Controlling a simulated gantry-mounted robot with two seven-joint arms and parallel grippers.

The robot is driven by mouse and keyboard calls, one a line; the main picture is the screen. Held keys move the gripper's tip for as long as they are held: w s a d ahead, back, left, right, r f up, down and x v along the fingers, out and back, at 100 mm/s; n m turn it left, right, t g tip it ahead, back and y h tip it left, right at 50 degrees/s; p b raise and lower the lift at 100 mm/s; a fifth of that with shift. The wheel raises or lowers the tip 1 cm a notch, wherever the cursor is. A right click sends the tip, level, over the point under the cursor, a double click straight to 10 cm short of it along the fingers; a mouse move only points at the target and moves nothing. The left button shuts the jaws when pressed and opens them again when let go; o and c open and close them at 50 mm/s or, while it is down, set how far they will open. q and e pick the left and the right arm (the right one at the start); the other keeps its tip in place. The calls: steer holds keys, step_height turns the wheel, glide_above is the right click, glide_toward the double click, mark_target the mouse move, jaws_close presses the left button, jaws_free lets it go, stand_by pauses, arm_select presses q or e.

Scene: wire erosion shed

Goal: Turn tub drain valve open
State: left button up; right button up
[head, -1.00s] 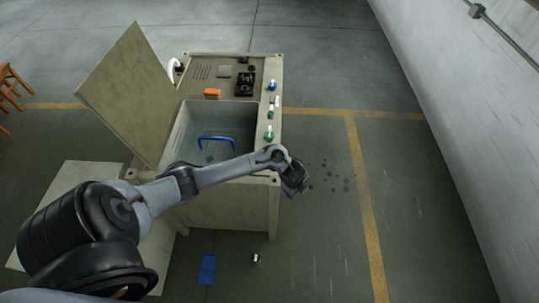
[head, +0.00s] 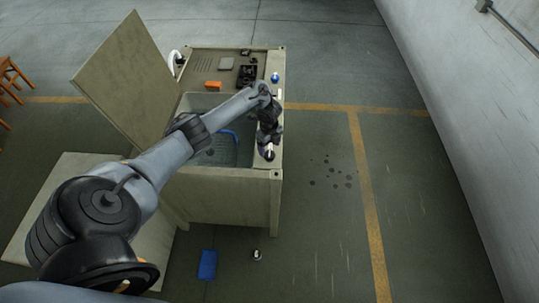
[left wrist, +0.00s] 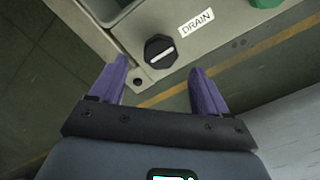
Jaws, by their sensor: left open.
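The drain valve is a black faceted knob (left wrist: 160,50) with a white line on its face, beside a white DRAIN label (left wrist: 197,21). The line runs tilted, lower left to upper right, roughly along the label. My left gripper (head: 268,150) is open over the right rim of the tub cabinet, near its front corner. In the left wrist view its purple fingers (left wrist: 158,65) point toward the knob, one tip at each side of its lower edge. In the head view the knob is hidden behind the gripper. My right gripper is not in view.
The tub (head: 187,104) holds a blue handled item (head: 229,137), partly behind my arm. The raised lid (head: 120,75) stands at its left. A blue knob (head: 275,77) sits further back on the rim; a green one (left wrist: 266,3) is nearer. Floor to the right is clear.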

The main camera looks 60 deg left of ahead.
mark_target(269, 154)
arm_select(q)
steer(key=shift+f+b, duration=0.4)
steer(key=shift+f, duration=2.05)
steer(key=c, duration=1)
steer(key=shift+c, duration=0.2)
